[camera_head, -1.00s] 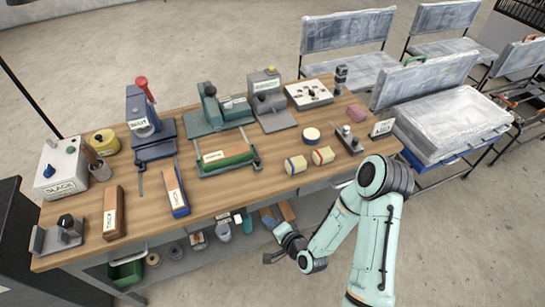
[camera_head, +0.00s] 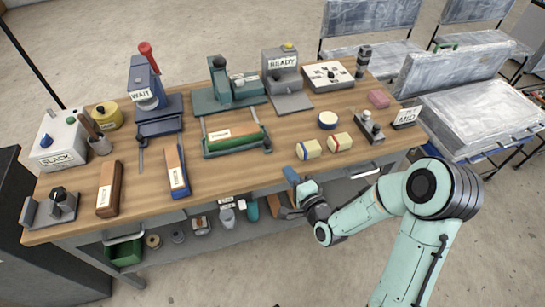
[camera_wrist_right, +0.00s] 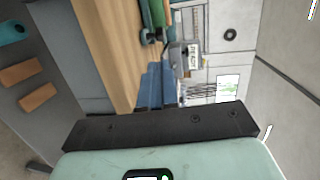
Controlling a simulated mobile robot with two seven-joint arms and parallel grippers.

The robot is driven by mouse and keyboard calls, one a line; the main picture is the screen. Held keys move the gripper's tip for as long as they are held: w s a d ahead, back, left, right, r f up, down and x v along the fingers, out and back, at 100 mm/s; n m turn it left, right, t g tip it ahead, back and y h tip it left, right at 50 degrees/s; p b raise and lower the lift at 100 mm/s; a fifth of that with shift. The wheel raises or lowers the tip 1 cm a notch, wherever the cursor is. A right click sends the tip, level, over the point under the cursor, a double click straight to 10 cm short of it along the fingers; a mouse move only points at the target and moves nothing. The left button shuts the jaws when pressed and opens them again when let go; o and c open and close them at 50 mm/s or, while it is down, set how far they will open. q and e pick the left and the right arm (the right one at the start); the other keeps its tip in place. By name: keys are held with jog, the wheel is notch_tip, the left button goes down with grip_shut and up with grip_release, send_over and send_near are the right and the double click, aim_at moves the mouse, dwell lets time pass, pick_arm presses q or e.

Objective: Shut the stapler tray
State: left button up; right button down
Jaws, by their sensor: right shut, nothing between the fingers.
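The teal stapler (camera_head: 232,92) stands at the back middle of the bench. Its green tray (camera_head: 238,144) is slid out toward the front on two rails and carries a block with a white label. Part of the green tray also shows at the top of the wrist view (camera_wrist_right: 156,14). My right gripper (camera_head: 289,174) has blue fingers, shut and empty, at the bench's front edge, in front and to the right of the tray and apart from it. The fingers also show in the wrist view (camera_wrist_right: 158,76). My left gripper is out of view.
Two yellowish blocks (camera_head: 309,149) lie right of the tray. A blue-sided block (camera_head: 177,170) lies to its left. A blue press (camera_head: 149,90) and a grey machine (camera_head: 284,75) flank the stapler. The bench top in front of the tray is clear.

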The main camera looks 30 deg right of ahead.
aim_at(268, 144)
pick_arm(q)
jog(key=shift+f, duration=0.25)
pick_arm(e)
jog(key=w, duration=0.4)
jog(key=w+f, duration=0.1)
jog(key=w, duration=0.6)
jog(key=shift+w+d+f, duration=0.2)
jog(key=shift+w+d, duration=0.15)
jog(key=shift+d, duration=0.05)
